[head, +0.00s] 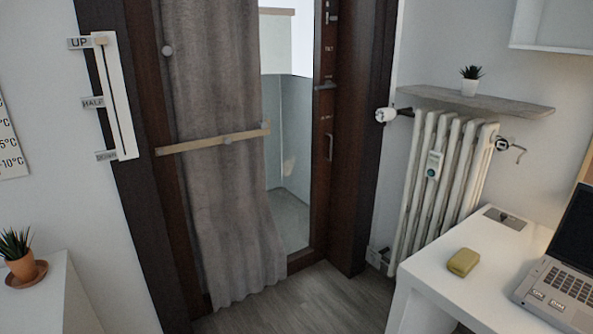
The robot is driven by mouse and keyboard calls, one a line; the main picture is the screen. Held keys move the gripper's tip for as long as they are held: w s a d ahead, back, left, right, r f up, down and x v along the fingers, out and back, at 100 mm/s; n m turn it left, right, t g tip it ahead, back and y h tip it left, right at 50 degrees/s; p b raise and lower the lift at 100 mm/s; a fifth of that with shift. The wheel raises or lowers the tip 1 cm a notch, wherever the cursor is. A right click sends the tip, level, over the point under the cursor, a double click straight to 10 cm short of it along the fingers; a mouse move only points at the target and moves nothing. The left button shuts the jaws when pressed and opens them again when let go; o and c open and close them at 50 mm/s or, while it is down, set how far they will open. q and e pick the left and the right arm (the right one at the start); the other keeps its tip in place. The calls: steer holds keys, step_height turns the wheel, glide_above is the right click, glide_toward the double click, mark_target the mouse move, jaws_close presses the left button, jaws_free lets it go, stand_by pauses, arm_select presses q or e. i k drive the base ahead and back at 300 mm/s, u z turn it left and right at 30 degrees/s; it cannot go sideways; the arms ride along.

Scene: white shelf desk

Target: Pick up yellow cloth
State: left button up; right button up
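A small yellow-olive folded block, which looks like the yellow cloth (463,262), lies on the white desk (438,281) at the lower right of the head view. It lies near the desk's left edge, left of the laptop, and nothing covers it. Neither of my grippers shows in the head view, so nothing is seen touching the cloth.
An open laptop (563,287) stands right of the cloth, and a dark flat panel (506,219) is set behind it. A radiator (442,185) stands beyond the desk. A potted plant (22,262) sits on a white surface at left. Floor (310,300) is clear between.

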mark_target(465, 261)
steer(key=k, duration=0.6)
steer(key=u, duration=0.4)
steer(key=i, duration=1.15)
steer(key=z, duration=0.9)
steer(key=i, duration=0.75)
steer(key=z, duration=0.9)
